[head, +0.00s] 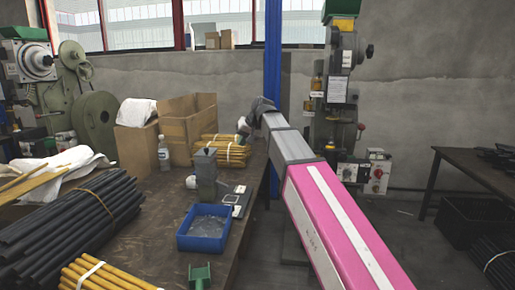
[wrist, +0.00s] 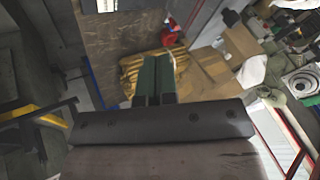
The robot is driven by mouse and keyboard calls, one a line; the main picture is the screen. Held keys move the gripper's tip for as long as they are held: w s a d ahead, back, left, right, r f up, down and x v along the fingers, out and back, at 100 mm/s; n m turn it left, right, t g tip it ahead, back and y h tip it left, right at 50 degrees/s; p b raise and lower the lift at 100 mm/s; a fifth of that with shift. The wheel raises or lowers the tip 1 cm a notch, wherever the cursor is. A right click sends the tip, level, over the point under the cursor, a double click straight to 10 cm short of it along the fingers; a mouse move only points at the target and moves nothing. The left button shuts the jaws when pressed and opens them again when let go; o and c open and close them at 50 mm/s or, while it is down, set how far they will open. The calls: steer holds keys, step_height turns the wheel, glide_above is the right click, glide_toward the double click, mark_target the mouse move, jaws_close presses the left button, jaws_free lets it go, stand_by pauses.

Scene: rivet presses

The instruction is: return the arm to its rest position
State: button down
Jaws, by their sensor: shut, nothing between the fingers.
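My arm (head: 335,225), pink and grey, reaches from the lower right of the head view up to the right edge of the workbench. Its far end is small and dark there, and the fingers are hard to make out. In the wrist view my gripper (wrist: 157,60) shows two green fingers side by side, shut with nothing between them. Behind them in that view is a bundle of yellow rods (wrist: 143,72), apart from the fingers as far as I can tell.
The workbench (head: 150,235) holds black rods (head: 70,225), cardboard boxes (head: 183,125), a bottle (head: 164,153) and a blue tray (head: 204,230). A blue post (head: 273,60) and a press (head: 340,90) stand behind my arm.

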steer(key=s+d+f+m+g+h, duration=0.1)
steer(key=s+d+f, duration=0.3)
steer(key=d+f, duration=0.55)
steer(key=s+d+f+m+h, duration=0.1)
steer(key=s+d+f+h, duration=0.15)
steer(key=d+f, duration=0.7)
steer(key=s+d+f+m+g+h, duration=0.1)
steer(key=s+d+f, duration=0.3)
steer(key=f, duration=1.1)
steer(key=s+d+f+g+h, duration=0.1)
steer(key=s+d+f, duration=0.7)
steer(key=s+f, duration=0.1)
steer(key=shift+s+f, duration=0.25)
steer(key=shift+s, duration=0.3)
steer(key=shift+h, duration=0.25)
